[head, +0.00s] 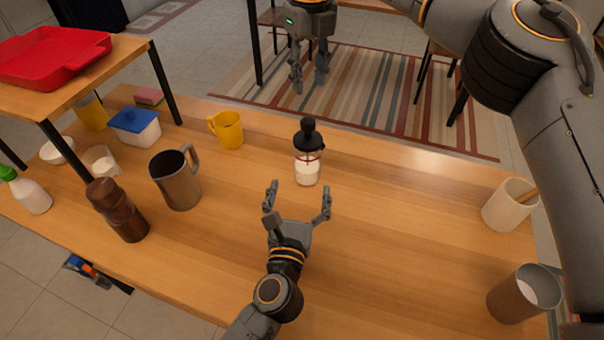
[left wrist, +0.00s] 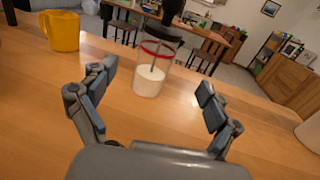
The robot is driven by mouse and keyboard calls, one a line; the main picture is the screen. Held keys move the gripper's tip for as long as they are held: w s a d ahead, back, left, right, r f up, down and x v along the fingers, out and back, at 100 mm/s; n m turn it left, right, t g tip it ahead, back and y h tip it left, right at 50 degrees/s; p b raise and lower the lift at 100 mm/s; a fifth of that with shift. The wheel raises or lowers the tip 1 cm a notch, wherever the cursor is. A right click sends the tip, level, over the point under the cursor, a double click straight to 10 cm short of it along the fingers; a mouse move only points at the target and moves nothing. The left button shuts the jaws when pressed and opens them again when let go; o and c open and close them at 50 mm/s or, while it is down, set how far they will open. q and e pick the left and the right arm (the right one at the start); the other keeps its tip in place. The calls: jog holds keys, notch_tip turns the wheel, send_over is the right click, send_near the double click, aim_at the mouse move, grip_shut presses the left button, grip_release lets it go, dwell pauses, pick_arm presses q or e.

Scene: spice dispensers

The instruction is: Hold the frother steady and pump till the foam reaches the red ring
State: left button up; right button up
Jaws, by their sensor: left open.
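The frother (head: 307,168) stands upright on the wooden table in the middle of the head view. It is a clear jar with a black lid and knob, white liquid low inside, and a red ring (head: 308,156) above the liquid. It also shows in the left wrist view (left wrist: 150,82), with a rod inside. My left gripper (head: 297,195) is open and empty just in front of the frother, fingers pointing toward it and not touching it. My right gripper (head: 309,78) hangs beyond the table's far edge, over the rug, and seems apart from everything; its fingers look spread.
A yellow mug (head: 228,131), a metal pitcher (head: 178,182) and a brown bottle (head: 117,211) stand left of the frother. A beige cup (head: 507,208) and a metal cup (head: 522,295) stand at the right edge. The table right of the frother (head: 410,210) is clear.

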aim_at(308, 146)
pick_arm(q)
jog(key=w, duration=0.4)
jog(key=w+d, duration=0.1)
jog(key=w, duration=0.8)
jog(key=shift+w+d, duration=0.2)
jog(key=shift+d, duration=0.1)
jog(key=c, duration=1.5)
